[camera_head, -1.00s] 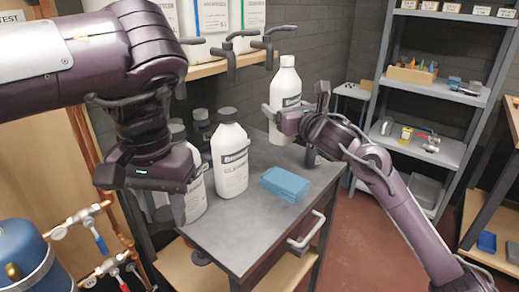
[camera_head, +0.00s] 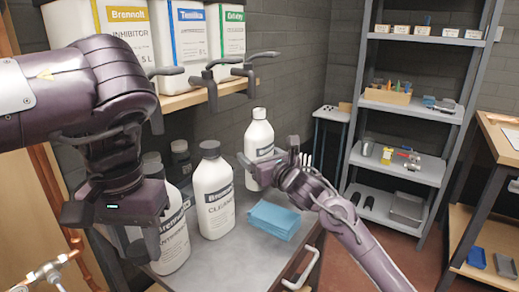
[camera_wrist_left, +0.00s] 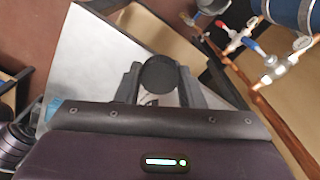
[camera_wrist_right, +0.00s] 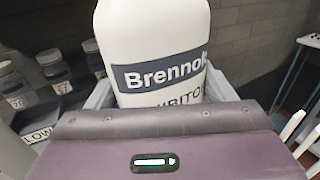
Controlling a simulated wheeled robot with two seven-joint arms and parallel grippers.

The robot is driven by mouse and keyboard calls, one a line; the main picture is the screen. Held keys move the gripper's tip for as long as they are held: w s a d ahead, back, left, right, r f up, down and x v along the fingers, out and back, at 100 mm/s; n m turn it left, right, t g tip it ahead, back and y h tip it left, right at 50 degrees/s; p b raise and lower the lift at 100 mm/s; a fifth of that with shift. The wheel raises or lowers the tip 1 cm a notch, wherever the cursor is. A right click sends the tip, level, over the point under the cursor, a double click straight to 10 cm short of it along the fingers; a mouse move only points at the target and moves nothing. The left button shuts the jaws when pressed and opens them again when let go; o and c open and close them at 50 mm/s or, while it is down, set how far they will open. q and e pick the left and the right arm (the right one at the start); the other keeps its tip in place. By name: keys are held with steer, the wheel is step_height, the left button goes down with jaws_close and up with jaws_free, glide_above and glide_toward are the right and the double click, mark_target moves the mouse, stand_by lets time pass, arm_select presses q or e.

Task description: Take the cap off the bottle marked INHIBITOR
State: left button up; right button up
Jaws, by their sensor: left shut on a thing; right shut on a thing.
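The INHIBITOR bottle (camera_head: 259,138) stands upright at the back of the bench. It is white, and its narrow top shows pale, with no dark cap on it. My right gripper (camera_head: 268,165) is shut around its body; the right wrist view shows the "Brennol" label of the bottle (camera_wrist_right: 155,70) between the fingers. My left gripper (camera_head: 135,243) is at the bench's left front, beside a white bottle.
A CLEANER bottle (camera_head: 212,195) with a dark cap stands mid-bench. Another white bottle (camera_head: 172,240) stands left of it, close to my left gripper. A blue folded cloth (camera_head: 273,219) lies right.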

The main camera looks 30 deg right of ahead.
steer(key=shift+f, duration=1.2)
steer(key=shift+f+b, duration=0.15)
steer(key=shift+b, duration=0.15)
steer(key=o, duration=1.9)
